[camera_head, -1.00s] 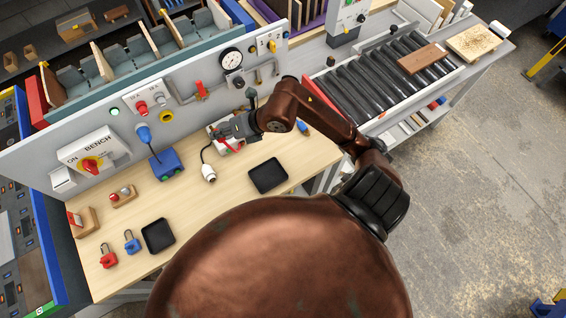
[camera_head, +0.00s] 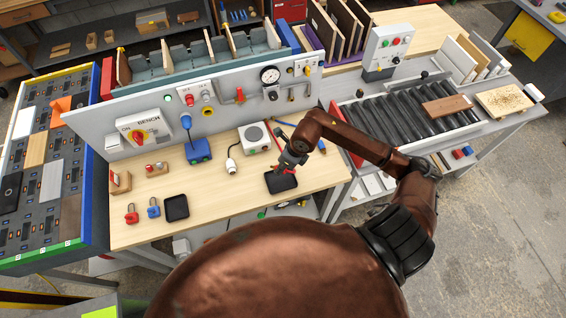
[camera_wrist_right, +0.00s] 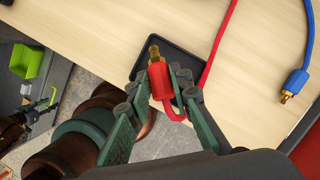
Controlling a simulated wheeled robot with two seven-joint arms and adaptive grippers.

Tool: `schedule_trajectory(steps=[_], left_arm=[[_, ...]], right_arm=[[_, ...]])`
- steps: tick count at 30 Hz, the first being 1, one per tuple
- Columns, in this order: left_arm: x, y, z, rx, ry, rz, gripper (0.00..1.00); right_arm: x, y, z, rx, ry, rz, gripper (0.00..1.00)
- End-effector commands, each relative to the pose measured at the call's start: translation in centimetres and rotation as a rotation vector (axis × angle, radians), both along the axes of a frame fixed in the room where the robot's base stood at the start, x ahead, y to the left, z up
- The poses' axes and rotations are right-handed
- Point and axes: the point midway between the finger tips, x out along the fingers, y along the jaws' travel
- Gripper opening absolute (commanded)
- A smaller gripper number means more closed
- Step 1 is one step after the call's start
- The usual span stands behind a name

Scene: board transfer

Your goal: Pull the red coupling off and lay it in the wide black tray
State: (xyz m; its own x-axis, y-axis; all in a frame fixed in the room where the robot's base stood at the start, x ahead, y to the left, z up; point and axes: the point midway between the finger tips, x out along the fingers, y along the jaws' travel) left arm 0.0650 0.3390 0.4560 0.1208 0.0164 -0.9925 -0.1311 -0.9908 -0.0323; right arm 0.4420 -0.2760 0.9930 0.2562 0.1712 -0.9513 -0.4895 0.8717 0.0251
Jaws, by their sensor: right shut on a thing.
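The red coupling (camera_wrist_right: 158,82) with its brass tip is between the fingers of my right gripper (camera_wrist_right: 163,90) in the right wrist view. A red hose trails from it. The gripper is shut on the coupling, over a black tray (camera_wrist_right: 180,52); I cannot tell whether the coupling touches the tray. In the head view my right gripper (camera_head: 291,160) is above that tray (camera_head: 287,186) on the wooden bench. A second black tray (camera_head: 176,207) lies further left. My left gripper is not in view.
A white box with a round top (camera_head: 254,137) stands behind the tray. A blue hose with a brass end (camera_wrist_right: 292,86) lies to the right in the wrist view. A blue box (camera_head: 199,150) and padlocks (camera_head: 153,208) are further left. Bare bench separates the trays.

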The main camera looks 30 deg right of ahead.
Motion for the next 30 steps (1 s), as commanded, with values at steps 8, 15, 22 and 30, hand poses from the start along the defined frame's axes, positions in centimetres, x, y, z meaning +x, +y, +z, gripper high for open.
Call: schedule_trajectory(steps=[8,15,22,30], left_arm=[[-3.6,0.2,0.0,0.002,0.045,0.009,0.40],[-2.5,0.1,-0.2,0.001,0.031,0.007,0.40],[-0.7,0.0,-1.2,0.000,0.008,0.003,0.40],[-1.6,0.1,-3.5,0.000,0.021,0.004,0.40]], right_arm=[[-0.3,-0.5,-0.6,-0.029,-0.002,0.040,0.00],[-0.2,-0.5,-0.6,-0.029,-0.002,0.039,0.00],[-0.2,-0.5,-1.6,-0.027,0.000,0.039,0.00],[-0.2,-0.5,-4.2,-0.027,0.000,0.039,0.00]])
